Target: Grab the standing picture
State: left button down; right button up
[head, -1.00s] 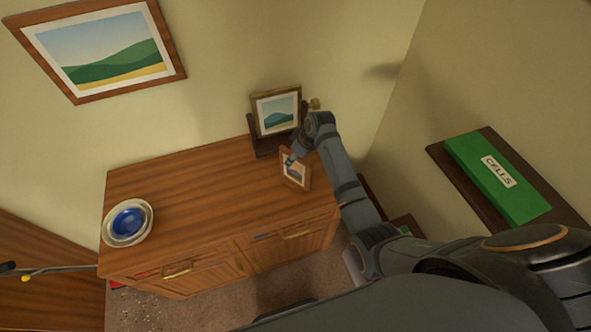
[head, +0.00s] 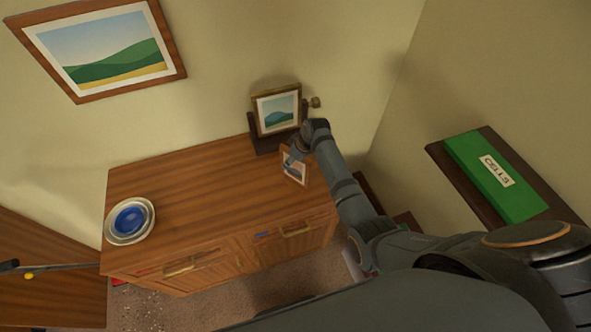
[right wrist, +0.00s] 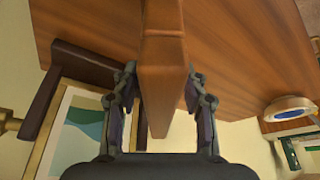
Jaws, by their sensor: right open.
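A small standing picture (head: 297,177) in a brown wooden frame is on the right part of the dresser top. My right gripper (head: 291,160) is at its upper edge and partly covers it in the head view. In the right wrist view the brown frame (right wrist: 162,60) is seen edge-on between the fingers of the open gripper (right wrist: 161,88). One finger is on each side, with visible gaps, so the frame is not gripped. My left gripper is not in view.
A larger framed picture (head: 278,112) on a dark stand is just behind. Plates with a blue bowl (head: 130,221) sit at the left of the dresser (head: 200,200). A green box (head: 490,172) lies on a shelf at right. The dresser's middle is clear.

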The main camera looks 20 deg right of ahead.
grip_shut()
dwell(0.7)
